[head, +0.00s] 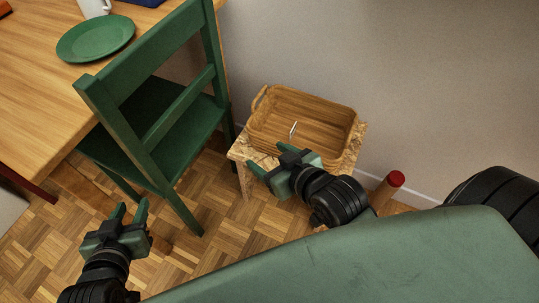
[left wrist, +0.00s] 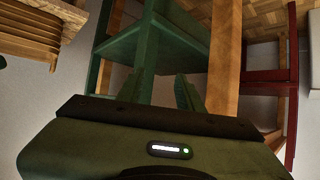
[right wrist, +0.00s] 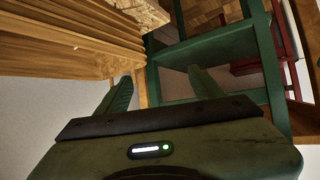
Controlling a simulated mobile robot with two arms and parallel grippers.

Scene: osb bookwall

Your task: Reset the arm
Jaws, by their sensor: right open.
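My left gripper (head: 131,208) is over the parquet floor, in front of the green chair. Its green fingers stand apart with nothing between them, and the left wrist view shows them (left wrist: 160,90) too. My right gripper (head: 267,160) is beside the near left edge of the small stool, close to the wooden tray. Its fingers are apart and empty; they also show in the right wrist view (right wrist: 160,85). The right arm's links hide part of the stool's front.
A green chair (head: 150,122) stands between a wooden table (head: 40,75) and the stool (head: 245,152). The wooden tray (head: 330,100) on the stool holds a small white item (head: 293,129). The table bears a green plate (head: 95,38) and a white mug (head: 94,7).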

